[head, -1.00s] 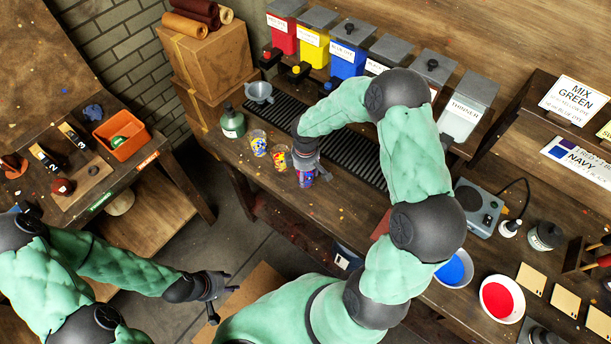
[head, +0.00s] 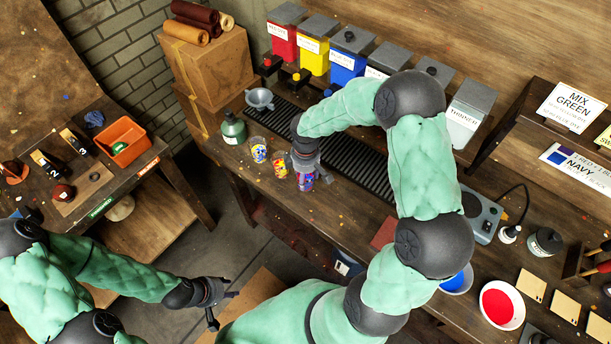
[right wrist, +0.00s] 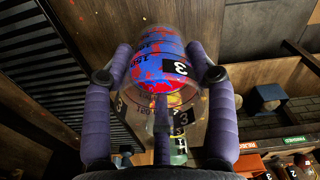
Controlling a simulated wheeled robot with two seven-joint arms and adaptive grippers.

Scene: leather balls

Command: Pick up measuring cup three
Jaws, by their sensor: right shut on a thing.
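Measuring cup three (right wrist: 160,65) is a clear cup with red and blue paint stains and a black "3" label. In the right wrist view it sits between the two purple fingers of my right gripper (right wrist: 161,80), which is shut on it. In the head view the cup (head: 305,182) is at the front edge of the bench, partly hidden by my right gripper (head: 308,166). I cannot tell if it is clear of the bench top. My left gripper (head: 225,304) is open and empty, low in front of the bench.
Two other stained cups, one yellow and blue (head: 258,150) and one red and yellow (head: 280,163), stand just left of cup three. Paint dispensers, including a yellow one (head: 314,45), line the back.

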